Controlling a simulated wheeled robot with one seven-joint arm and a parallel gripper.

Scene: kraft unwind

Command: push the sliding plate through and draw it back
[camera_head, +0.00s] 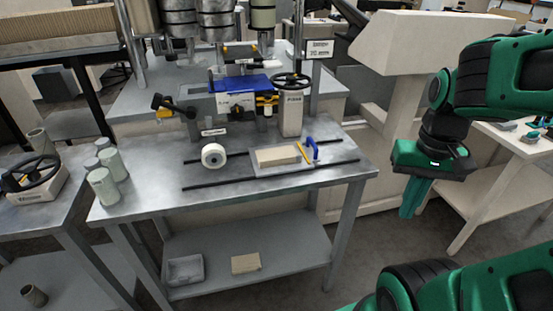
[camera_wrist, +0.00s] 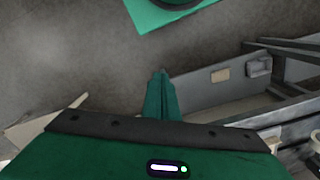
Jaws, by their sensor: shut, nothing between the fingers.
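The sliding plate (camera_head: 258,171) is a flat grey plate lying between two dark rails on the metal table. A tan block (camera_head: 278,155) lies on it. A blue upright handle (camera_head: 315,150) stands at its right end, with a thin yellow bar (camera_head: 302,154) beside it. My gripper (camera_head: 410,212) is to the right of the table, apart from the plate, with its green fingers pointing down. The fingers are shut and empty. They also show closed together in the wrist view (camera_wrist: 161,76). The plate and handle cannot be made out in the wrist view.
A white roll (camera_head: 214,155) sits left of the plate. A handwheel post (camera_head: 291,108) and a blue-topped device (camera_head: 240,84) stand behind the rails. The table's right edge (camera_head: 368,176) lies between my gripper and the plate. Another table (camera_head: 491,198) stands at the right.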

